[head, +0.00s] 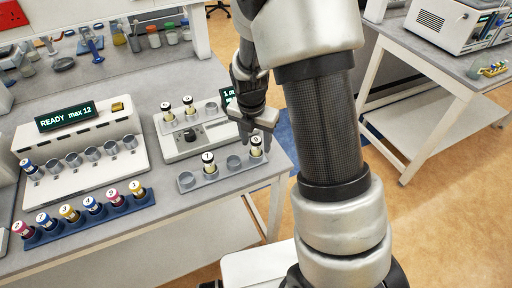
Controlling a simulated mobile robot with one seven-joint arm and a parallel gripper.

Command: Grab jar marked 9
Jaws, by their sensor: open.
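Small jars with black bands and white number discs on top stand on the left bench. One jar (256,147) stands in the right end of a grey rack; its mark may be a 9 but is too small to read surely. Another jar (208,162), seemingly marked 7, stands in the same rack. Two more jars, a left one (168,113) and a right one (188,105), stand on the grey device behind; their marks are unclear. My gripper (256,139) is open, pointing down at the rack's right-end jar, with its fingers around or just above it; contact cannot be told.
The grey rack (222,173) has an empty hole between its jars. A device with a "READY max 12" display (66,117) stands left, behind a blue rack (88,228) of colour-capped vials. Floor is open at right.

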